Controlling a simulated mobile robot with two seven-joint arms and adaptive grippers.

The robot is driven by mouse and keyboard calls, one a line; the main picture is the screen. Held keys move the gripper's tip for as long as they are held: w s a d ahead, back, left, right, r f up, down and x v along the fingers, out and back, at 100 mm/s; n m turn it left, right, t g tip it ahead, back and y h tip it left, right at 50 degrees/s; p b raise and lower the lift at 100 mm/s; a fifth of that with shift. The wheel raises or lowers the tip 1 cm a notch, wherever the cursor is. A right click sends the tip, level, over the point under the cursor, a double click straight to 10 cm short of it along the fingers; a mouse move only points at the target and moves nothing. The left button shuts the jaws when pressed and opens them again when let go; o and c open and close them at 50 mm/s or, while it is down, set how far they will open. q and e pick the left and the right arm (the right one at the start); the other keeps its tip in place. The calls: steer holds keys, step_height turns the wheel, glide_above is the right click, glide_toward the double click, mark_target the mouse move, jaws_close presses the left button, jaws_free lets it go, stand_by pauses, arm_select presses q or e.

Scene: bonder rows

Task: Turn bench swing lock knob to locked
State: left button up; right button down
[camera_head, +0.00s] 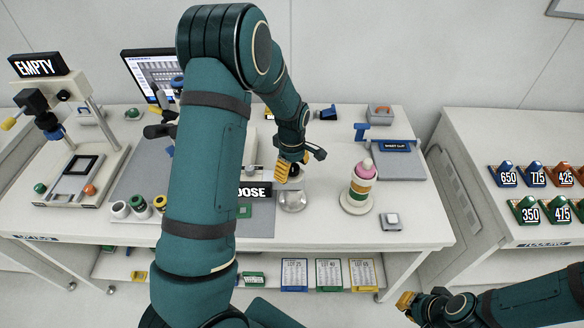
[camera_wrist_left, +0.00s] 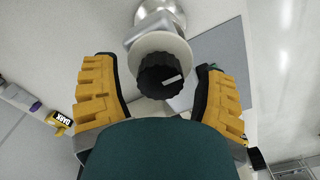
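The swing lock knob (camera_wrist_left: 163,76) is black and ribbed with a white mark, and sits on a pale round collar (camera_wrist_left: 160,44) in the left wrist view. My left gripper (camera_wrist_left: 160,95) is open, with one yellow finger on each side of the knob and a gap on both sides. In the head view my left gripper (camera_head: 290,168) is above a silver round base (camera_head: 292,201) and largely hides the knob. My right gripper (camera_head: 406,302) is at the lower right, away from the bench.
A pink-topped stacked tower (camera_head: 360,185) and a small grey block with a button (camera_head: 391,221) stand to the right. Small coloured-lid jars (camera_head: 139,205) and an "EMPTY" fixture (camera_head: 75,175) are left.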

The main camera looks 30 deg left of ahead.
arm_select(q)
steer(key=c, duration=1.1)
steer(key=shift+m, duration=0.4)
steer(key=m+b, duration=0.1)
steer(key=m, duration=0.2)
steer(key=shift+f+m, duration=0.1)
steer(key=shift+m, duration=0.2)
steer(key=m+b, duration=0.1)
steer(key=m, duration=0.3)
steer(key=shift+m+b, duration=0.3)
steer(key=m+b, duration=0.1)
steer(key=m, duration=0.3)
steer(key=shift+d+m, duration=0.1)
steer(key=shift+m, duration=0.2)
steer(key=shift+d+m, duration=0.1)
steer(key=shift+m, duration=2.1)
steer(key=shift+w, duration=0.1)
